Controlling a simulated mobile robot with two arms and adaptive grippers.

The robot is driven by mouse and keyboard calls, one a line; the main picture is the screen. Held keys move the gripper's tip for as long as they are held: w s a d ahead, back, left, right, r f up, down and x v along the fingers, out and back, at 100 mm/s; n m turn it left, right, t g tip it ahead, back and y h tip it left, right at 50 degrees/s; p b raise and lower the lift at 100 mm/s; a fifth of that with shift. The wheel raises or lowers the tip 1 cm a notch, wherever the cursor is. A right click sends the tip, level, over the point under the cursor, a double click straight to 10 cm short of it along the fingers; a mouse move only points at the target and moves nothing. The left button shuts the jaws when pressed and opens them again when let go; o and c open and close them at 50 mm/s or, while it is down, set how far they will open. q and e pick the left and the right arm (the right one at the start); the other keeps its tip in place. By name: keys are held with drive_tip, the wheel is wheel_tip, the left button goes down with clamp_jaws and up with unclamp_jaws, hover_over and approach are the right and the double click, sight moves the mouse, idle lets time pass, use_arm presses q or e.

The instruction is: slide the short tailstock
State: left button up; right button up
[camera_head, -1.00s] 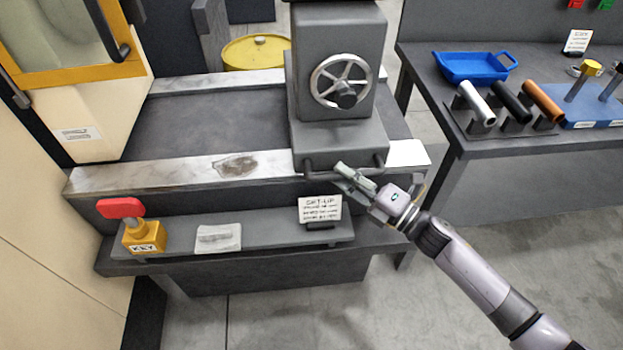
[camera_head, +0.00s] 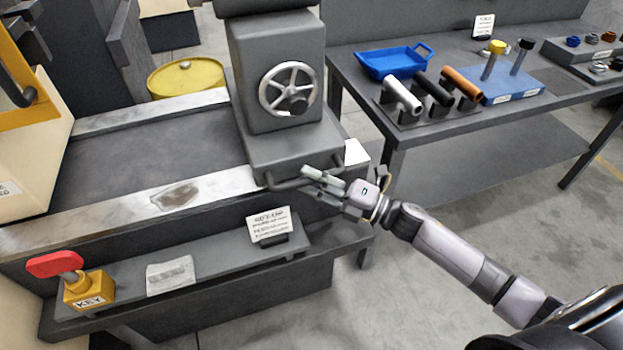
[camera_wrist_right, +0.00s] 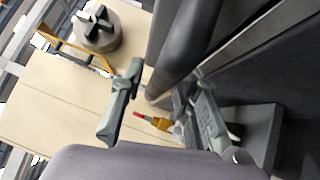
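The short tailstock (camera_head: 274,92) is a grey block with a spoked handwheel (camera_head: 290,89). It stands upright near the right end of the lathe bed (camera_head: 110,206). A dark push bar (camera_head: 286,184) runs along the front of its base. My right gripper (camera_head: 308,180) is at the right part of this bar. In the right wrist view the fingers of the right gripper (camera_wrist_right: 162,105) are spread apart, with the dark bar (camera_wrist_right: 185,48) showing between them. I cannot tell whether a finger touches it. My left gripper is out of view.
A yellow drum (camera_head: 186,77) stands behind the bed. A side table (camera_head: 432,132) with a blue tray (camera_head: 394,62) is at right.

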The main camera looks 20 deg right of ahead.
drive_tip(key=shift+o, duration=0.3)
drive_tip(key=shift+a, duration=0.15)
drive_tip(key=v, duration=1.2)
drive_tip(key=shift+w, duration=0.1)
